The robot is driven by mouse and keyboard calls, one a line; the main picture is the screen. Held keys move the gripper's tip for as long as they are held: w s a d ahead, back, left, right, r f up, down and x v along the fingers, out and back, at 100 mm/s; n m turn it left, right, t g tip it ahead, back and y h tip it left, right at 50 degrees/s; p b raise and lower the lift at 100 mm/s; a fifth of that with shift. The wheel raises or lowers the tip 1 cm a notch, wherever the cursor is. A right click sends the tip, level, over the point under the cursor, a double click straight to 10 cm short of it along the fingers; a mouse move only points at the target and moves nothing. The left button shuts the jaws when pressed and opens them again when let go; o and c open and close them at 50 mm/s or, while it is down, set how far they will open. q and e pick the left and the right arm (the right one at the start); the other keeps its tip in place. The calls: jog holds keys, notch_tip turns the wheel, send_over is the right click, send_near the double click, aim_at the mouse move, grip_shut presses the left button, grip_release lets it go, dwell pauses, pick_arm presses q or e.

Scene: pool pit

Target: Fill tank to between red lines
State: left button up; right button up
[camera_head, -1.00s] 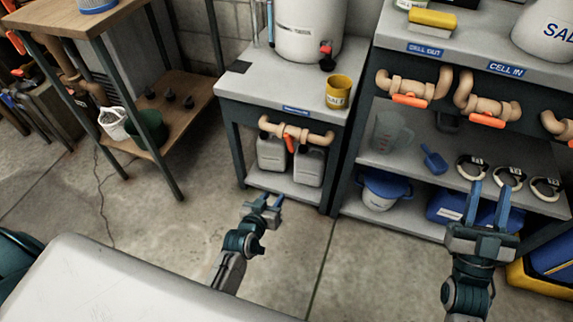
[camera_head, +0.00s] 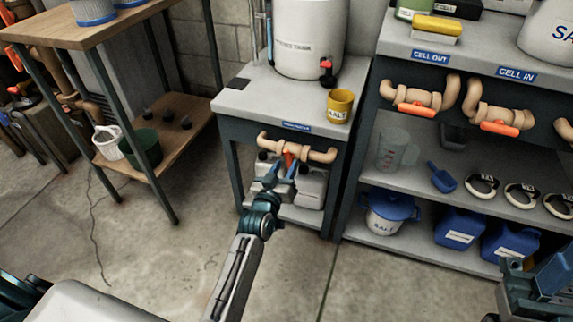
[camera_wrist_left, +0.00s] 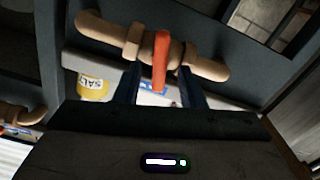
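The white tank (camera_head: 308,40) stands on the grey bench, with a small red tap at its lower right. Its red lines cannot be made out. Below the bench top is a tan pipe valve (camera_head: 318,155) with an orange lever (camera_head: 289,158). My left gripper (camera_head: 280,175) is open just in front of this lever. In the left wrist view the orange lever (camera_wrist_left: 160,60) appears between the two spread fingers, with gaps on both sides; contact is not visible. My right gripper (camera_head: 535,285) is at the bottom right corner, partly cut off, its fingers unclear.
A yellow salt cup (camera_head: 340,106) stands on the bench, and white jugs (camera_head: 311,188) sit below it behind my gripper. A shelf unit (camera_head: 400,235) at right holds more orange-levered valves, a jug, a scoop and blue containers. A wooden table (camera_head: 105,30) stands left.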

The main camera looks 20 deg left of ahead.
pick_arm(q)
jog(key=shift+w, duration=0.95)
grip_shut()
jog(key=shift+m, duration=1.7)
grip_release()
